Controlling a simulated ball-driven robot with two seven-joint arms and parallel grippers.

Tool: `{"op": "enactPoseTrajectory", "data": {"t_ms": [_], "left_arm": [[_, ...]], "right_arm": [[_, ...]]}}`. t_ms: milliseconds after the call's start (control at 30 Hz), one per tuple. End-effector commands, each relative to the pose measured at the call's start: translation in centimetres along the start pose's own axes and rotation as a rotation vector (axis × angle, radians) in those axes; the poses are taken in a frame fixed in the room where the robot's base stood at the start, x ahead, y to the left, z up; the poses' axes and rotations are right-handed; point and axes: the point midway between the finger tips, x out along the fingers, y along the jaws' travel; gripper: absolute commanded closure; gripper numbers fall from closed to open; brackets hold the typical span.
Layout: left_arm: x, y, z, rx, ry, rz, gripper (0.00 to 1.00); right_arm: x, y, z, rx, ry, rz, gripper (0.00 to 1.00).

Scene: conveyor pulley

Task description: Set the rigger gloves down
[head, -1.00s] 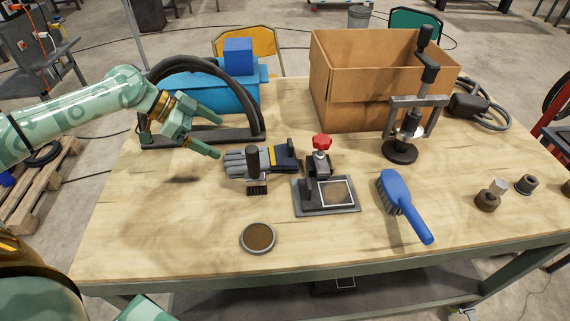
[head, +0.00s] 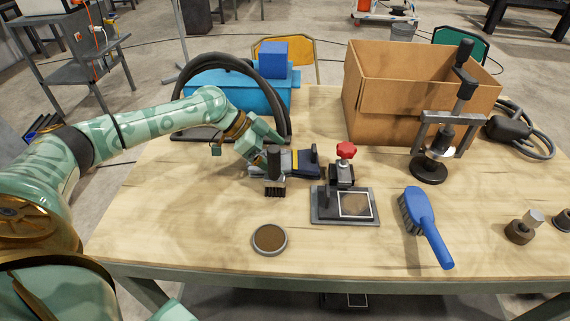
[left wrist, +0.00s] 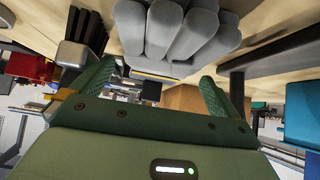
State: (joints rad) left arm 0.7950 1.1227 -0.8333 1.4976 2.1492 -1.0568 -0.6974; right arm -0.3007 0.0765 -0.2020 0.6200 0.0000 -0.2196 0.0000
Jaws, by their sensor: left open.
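The rigger gloves (head: 304,163) lie on the workbench in the head view, with grey fingers to the left and a dark navy cuff to the right. A yellow band crosses them. My left gripper (head: 264,147) is at their grey finger end, partly covering it. In the left wrist view, the grey glove fingers (left wrist: 182,32) show just ahead of the open jaws of the left gripper (left wrist: 157,76). I cannot tell whether the jaws touch the gloves. My right gripper is not in view.
A round tin (head: 269,239) lies in front. The bench's front left is clear.

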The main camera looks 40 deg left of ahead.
Motion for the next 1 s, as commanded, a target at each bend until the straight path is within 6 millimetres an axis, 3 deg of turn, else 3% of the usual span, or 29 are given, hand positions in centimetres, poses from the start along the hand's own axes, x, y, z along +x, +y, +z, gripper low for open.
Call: {"op": "enactPoseTrajectory", "data": {"t_ms": [100,200,433,467,600,633,700,1000], "left_arm": [[2.2,0.0,-0.2,-0.002,0.0,0.003,0.0],[3.1,0.0,-0.2,-0.001,0.0,0.001,0.0],[3.2,0.0,-0.3,-0.001,0.0,0.0,0.0],[3.2,0.0,-0.3,-0.001,0.0,0.0,0.03],[3.2,0.0,-0.3,-0.001,0.0,0.0,0.42],[3.2,0.0,-0.3,-0.001,0.0,0.0,0.45],[3.2,0.0,-0.3,0.0,0.001,-0.001,0.5],[2.3,-0.1,-1.3,0.002,0.002,-0.002,0.5]], "right_arm": [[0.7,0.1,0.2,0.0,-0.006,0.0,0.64],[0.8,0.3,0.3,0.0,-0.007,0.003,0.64],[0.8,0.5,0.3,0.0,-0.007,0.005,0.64],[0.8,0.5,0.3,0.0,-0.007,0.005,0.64],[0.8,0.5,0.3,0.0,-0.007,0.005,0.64],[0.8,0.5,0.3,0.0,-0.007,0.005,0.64],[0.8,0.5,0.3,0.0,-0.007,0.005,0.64],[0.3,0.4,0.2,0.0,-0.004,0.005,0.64]]}}
